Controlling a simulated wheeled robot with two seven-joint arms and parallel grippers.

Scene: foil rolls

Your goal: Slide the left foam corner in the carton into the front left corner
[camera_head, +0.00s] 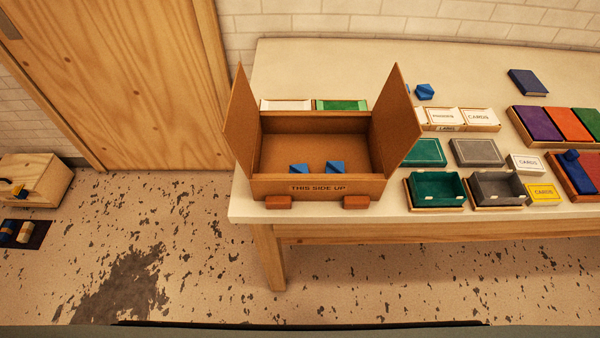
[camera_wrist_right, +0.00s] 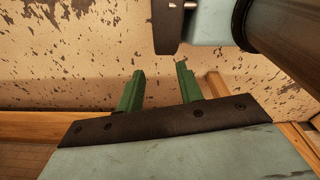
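The open cardboard carton (camera_head: 318,187) stands at the table's front left, its side flaps up and "THIS SIDE UP" on its front wall. Inside, two blue foam corners lie near the front wall: the left foam corner (camera_head: 299,169) and a second foam corner (camera_head: 335,168) to its right. The left one is apart from the carton's left wall. The front wall hides their lower parts. My right gripper (camera_wrist_right: 157,75) shows in the right wrist view with its two green fingers apart and nothing between them, over speckled floor. My left gripper is in neither view.
Two red-brown blocks (camera_head: 278,202) stand at the carton's front. Right of it are a green tray (camera_head: 436,205), a grey tray (camera_head: 497,203) and card boxes (camera_head: 468,127). Loose blue pieces (camera_head: 424,92) lie behind.

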